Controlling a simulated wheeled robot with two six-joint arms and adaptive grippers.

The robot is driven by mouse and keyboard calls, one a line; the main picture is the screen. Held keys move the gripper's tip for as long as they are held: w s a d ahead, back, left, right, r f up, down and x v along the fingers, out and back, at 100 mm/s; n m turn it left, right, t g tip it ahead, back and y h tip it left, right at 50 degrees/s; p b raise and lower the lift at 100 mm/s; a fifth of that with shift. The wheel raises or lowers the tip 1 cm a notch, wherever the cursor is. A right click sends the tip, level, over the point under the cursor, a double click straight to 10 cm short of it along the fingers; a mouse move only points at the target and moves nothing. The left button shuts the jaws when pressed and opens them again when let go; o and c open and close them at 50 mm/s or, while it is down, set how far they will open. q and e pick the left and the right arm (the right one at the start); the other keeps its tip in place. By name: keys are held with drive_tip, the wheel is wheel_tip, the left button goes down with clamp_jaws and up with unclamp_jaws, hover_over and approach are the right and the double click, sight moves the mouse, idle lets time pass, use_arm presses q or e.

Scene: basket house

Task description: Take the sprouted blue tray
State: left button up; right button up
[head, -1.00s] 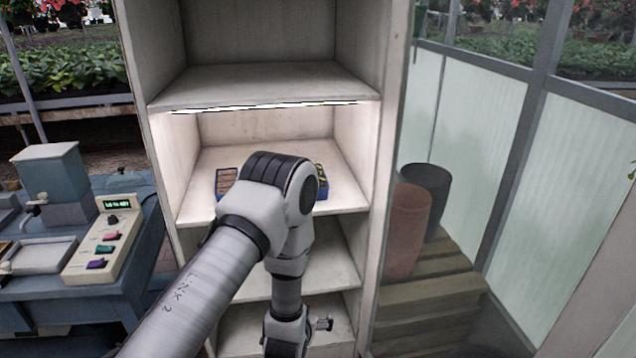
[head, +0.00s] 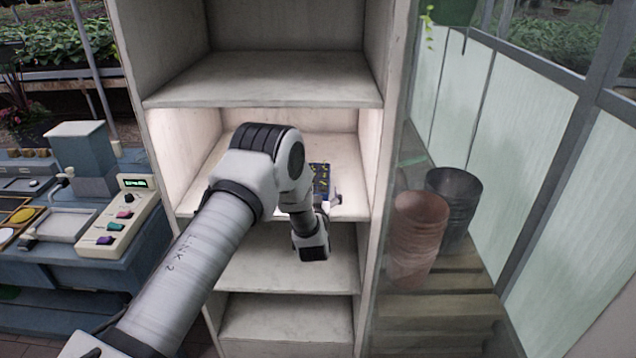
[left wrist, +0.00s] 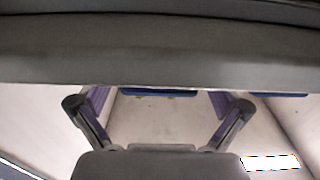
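The blue tray with yellow-green sprouts (head: 322,172) sits on the lit middle shelf, its left part hidden behind my left arm. In the left wrist view a blue tray edge (left wrist: 158,93) with small green and yellow bits shows between the fingers, apart from them. Another blue edge (left wrist: 282,95) shows to its right. My left gripper (left wrist: 158,103) is open and empty. In the head view my left gripper (head: 335,196) is only partly visible, at the shelf's front by the sprouted tray. My right gripper is not in view.
The shelf unit (head: 265,85) has side walls and boards above and below the lit bay. A wide grey band (left wrist: 160,50) crosses the top of the left wrist view. A blue bench with a control panel (head: 122,218) stands left; pots (head: 418,235) stand right.

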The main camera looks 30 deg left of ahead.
use_arm(q)
drive_tip(key=shift+w+d, duration=0.1)
drive_tip(key=shift+d, duration=0.05)
drive_tip(key=c, duration=1.1)
drive_tip(key=shift+a, duration=0.2)
drive_tip(key=shift+c, duration=1)
